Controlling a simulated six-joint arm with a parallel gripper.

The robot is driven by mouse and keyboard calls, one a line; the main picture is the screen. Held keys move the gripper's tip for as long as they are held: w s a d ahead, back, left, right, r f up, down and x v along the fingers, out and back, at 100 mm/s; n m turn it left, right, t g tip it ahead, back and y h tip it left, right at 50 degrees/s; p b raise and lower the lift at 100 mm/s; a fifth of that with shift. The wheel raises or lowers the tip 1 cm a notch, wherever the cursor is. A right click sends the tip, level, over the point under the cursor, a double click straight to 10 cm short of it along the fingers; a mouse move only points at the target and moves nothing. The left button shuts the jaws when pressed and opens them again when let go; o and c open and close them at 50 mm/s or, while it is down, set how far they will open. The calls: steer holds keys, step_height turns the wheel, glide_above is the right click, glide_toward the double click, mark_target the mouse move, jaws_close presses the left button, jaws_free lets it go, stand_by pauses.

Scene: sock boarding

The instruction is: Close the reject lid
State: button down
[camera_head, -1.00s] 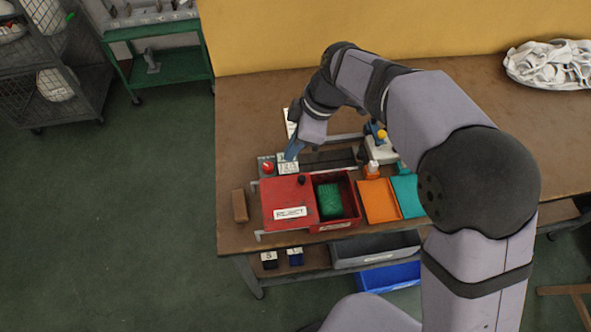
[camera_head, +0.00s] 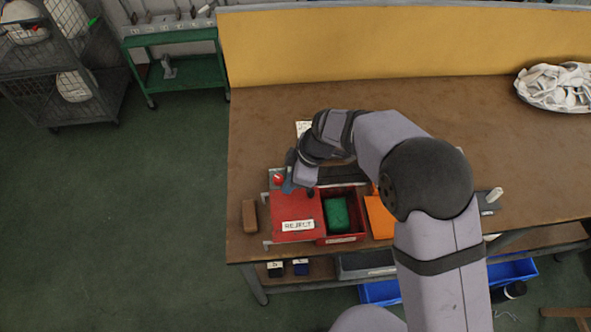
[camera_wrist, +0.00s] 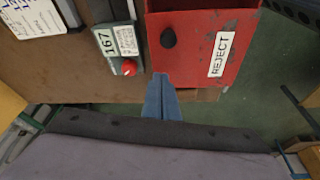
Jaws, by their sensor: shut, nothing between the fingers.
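The red reject lid (camera_head: 291,209) lies flat beside the open red bin section (camera_head: 328,225), which holds a green item (camera_head: 336,214). In the wrist view the lid (camera_wrist: 200,50) has a white REJECT label (camera_wrist: 219,54) and a dark round knob (camera_wrist: 168,38). My gripper (camera_head: 289,186) is over the back left part of the lid in the head view. In the wrist view my gripper's blue fingers (camera_wrist: 161,80) are shut and empty, at the lid's edge. I cannot tell whether they touch it.
A grey control box with a red button (camera_wrist: 129,68) and the number 167 stands beside the lid. A brown block (camera_head: 249,215) lies left of the bin. An orange tray (camera_head: 379,218) is to the right. White socks (camera_head: 556,87) are piled far right.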

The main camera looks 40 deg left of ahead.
mark_target(302, 194)
steer(key=w+d, duration=0.1)
steer(key=d+p, duration=0.1)
steer(key=d, duration=0.1)
steer(key=shift+w+r+p, duration=0.2)
steer(key=shift+w+p, duration=0.1)
steer(key=shift+w, duration=0.1)
steer(key=shift+w+d+f, duration=0.15)
steer(key=shift+d, duration=0.05)
steer(key=shift+w+d, duration=0.1)
steer(key=shift+w+d+f+b, duration=0.1)
steer(key=shift+w+d+b, duration=0.1)
steer(key=shift+w+b, duration=0.1)
steer(key=w+d+b, duration=0.5)
steer(key=w+d, duration=0.2)
steer(key=shift+w+d, duration=0.3)
steer(key=shift+d, duration=0.05)
